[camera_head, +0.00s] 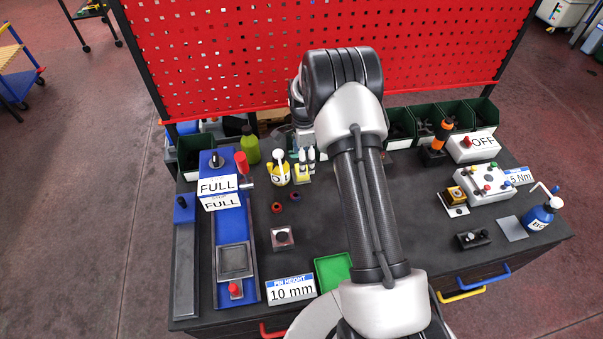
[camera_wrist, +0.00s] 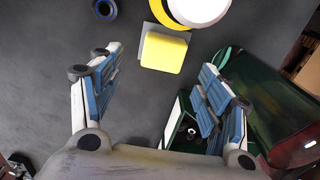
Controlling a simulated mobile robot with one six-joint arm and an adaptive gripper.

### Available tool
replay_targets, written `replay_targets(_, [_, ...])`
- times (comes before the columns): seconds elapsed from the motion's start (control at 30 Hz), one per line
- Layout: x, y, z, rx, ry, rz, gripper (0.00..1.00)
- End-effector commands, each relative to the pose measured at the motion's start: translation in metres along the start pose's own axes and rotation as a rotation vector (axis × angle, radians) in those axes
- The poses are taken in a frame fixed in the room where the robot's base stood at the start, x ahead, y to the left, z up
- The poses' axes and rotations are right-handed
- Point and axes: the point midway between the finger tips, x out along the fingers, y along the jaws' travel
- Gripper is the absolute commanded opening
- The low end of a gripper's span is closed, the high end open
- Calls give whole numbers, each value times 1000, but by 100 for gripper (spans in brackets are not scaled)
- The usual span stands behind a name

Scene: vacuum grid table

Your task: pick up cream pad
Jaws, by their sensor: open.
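I cannot pick out a clearly cream pad. In the wrist view, a yellow block with rounded corners (camera_wrist: 163,54) lies on a thin grey plate beyond my fingertips. My gripper (camera_wrist: 160,66) is open, with its two blue-and-grey fingers wide apart and nothing between them.
A yellow-and-white round thing (camera_wrist: 195,10) and a blue ring (camera_wrist: 104,9) lie beyond. A red perforated board (camera_head: 240,60) stands behind the table. A green tray (camera_head: 333,270) is at the front.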

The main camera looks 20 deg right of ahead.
Motion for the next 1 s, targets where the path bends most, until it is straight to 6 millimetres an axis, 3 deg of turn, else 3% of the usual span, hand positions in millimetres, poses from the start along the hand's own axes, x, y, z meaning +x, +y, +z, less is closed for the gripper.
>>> replay_targets(0.27, [17,-1,2,-1,0,-1,70])
replay_targets(0.6, [61,-3,6,-1,0,0,70])
replay_targets(0.83, [62,-4,6,-1,0,-1,69])
replay_targets(1.0, [62,-3,6,-1,0,-1,58])
